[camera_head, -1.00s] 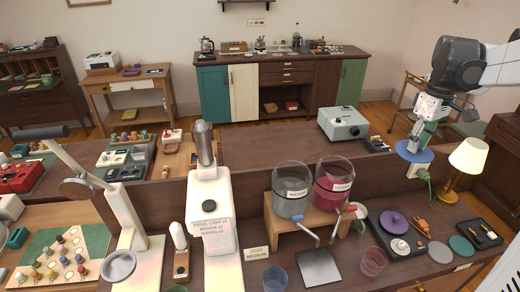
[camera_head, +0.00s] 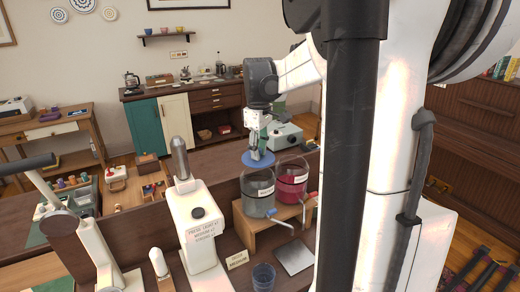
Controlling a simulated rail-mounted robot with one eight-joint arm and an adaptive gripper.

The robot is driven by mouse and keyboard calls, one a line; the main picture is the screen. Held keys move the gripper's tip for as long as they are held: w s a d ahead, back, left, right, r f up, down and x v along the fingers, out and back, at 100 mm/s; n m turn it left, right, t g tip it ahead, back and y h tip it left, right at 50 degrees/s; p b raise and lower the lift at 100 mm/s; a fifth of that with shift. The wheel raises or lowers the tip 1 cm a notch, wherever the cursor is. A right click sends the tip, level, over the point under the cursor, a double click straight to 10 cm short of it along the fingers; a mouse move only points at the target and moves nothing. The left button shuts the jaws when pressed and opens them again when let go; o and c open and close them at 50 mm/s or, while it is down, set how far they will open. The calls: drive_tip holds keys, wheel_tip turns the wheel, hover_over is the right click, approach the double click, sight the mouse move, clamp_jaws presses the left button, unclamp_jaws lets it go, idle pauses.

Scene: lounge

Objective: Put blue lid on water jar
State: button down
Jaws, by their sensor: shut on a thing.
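The blue lid (camera_head: 265,161) is a flat blue disc, held roughly level. My gripper (camera_head: 258,153) is shut on it from above. The lid appears over the open top of the water jar (camera_head: 258,194), a clear labelled jar with grey contents and a tap. I cannot tell whether the lid touches the rim. The jar stands on a wooden stand (camera_head: 243,226), to the left of a similar jar with red liquid (camera_head: 291,182).
A white dispenser (camera_head: 201,237) with a metal top stands left of the stand. A blue cup (camera_head: 262,276) and a dark square plate (camera_head: 294,256) are in front. A grey-green box (camera_head: 285,136) sits behind the jars. My arm hides the right side.

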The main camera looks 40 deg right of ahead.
drive_tip(key=shift+a+f+b, duration=0.1)
drive_tip(key=shift+f+b, duration=0.85)
drive_tip(key=shift+f, duration=0.95)
drive_tip(key=shift+f+b, duration=0.75)
drive_tip(key=shift+f, duration=0.1)
drive_tip(key=c, duration=1.5)
unclamp_jaws()
drive_tip(key=shift+r, duration=0.1)
drive_tip(key=shift+r+p, duration=1.65)
drive_tip(key=shift+r, duration=1.3)
